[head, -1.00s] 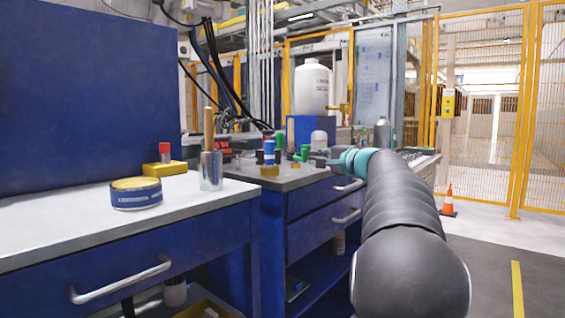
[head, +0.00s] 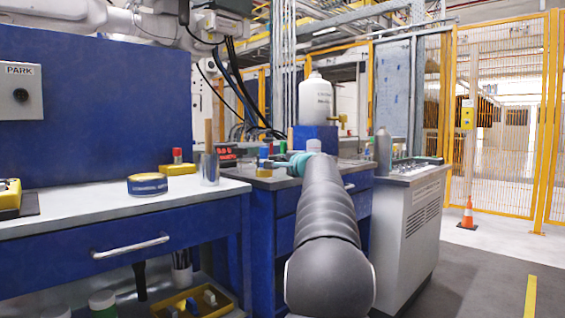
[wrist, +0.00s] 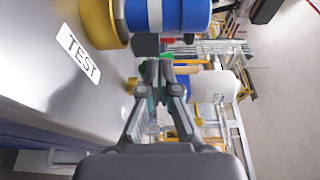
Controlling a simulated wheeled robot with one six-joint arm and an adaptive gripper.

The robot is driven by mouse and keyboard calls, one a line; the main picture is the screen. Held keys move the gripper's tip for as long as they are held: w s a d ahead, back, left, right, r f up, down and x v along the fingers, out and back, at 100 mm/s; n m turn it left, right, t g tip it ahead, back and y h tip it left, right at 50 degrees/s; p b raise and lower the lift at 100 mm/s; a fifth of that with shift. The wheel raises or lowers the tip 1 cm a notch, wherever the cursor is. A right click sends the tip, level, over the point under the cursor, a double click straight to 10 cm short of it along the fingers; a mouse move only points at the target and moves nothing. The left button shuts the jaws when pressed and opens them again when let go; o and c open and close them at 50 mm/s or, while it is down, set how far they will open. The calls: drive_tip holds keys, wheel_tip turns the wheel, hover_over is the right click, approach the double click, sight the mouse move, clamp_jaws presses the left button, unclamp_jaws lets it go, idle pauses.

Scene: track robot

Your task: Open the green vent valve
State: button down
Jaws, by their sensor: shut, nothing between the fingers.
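My gripper (wrist: 163,68) is shut and empty, beside the cylinder and over the metal bench top marked TEST (wrist: 78,55). In the head view the blue cylinder (head: 264,152) stands just left of my arm's end. My arm hides most of the bench fittings there, and the vent valve cannot be made out.
A near bench with a round tin (head: 147,184) and a metal cup (head: 209,168) is at left. A grey cabinet (head: 410,215) is right of my arm. An orange cone (head: 467,213) stands on open floor at right.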

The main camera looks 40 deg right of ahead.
drive_tip(key=shift+w+a, duration=0.6)
drive_tip(key=shift+w, duration=0.35)
drive_tip(key=shift+s, duration=0.1)
